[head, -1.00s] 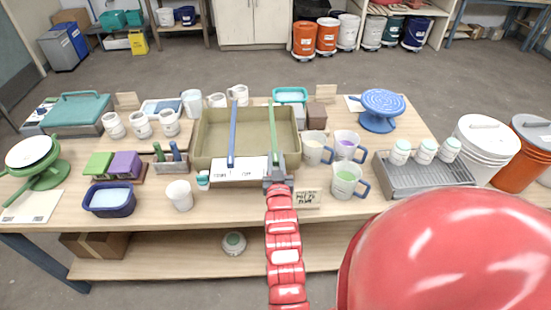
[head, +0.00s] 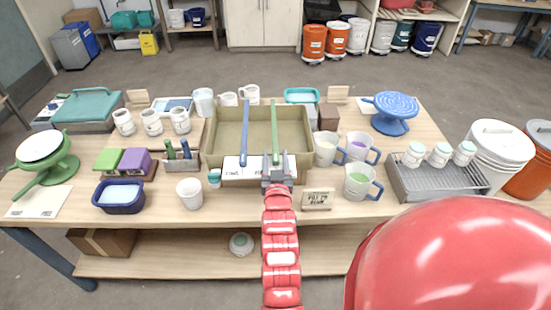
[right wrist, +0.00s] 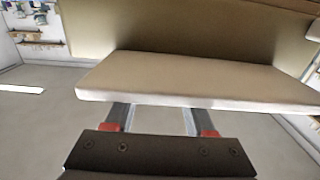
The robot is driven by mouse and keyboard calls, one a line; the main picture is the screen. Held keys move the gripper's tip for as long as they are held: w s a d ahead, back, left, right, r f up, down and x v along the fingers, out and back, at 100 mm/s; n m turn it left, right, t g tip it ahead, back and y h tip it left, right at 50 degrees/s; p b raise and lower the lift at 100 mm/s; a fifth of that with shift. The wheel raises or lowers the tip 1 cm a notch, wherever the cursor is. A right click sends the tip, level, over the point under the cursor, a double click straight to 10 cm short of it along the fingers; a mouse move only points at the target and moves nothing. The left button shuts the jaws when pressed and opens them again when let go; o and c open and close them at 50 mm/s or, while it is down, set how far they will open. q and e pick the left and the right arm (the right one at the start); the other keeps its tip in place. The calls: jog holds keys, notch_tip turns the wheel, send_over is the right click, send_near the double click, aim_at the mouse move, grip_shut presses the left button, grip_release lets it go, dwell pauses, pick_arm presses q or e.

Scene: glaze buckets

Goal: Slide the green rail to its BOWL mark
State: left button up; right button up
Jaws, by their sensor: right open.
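The green rail (head: 274,134) lies front to back across the tan basin (head: 207,145), right of the blue rail (head: 244,134). A white marked board (head: 236,172) stands at the basin's front; its lettering is too small to read surely. My right gripper (head: 277,172) is open at the green rail's near end, in front of the board's right part. Whether it touches the rail cannot be told. In the right wrist view the pale board edge (right wrist: 200,98) hides the fingertips, and nothing shows between the fingers. My left gripper is not in view.
Cups with purple glaze (head: 359,149) and green glaze (head: 361,182) stand right of the basin. A small sign (head: 317,199) stands close to my right gripper's right. A white cup (head: 190,193) and a teal-lidded jar (head: 214,178) stand at the front left.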

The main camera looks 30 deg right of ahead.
jog(key=shift+s+a, duration=0.15)
jog(key=shift+s, duration=0.15)
jog(key=p+v, duration=0.8)
jog(key=v, duration=0.8)
jog(key=shift+s+a, duration=0.25)
jog(key=shift+a, duration=0.1)
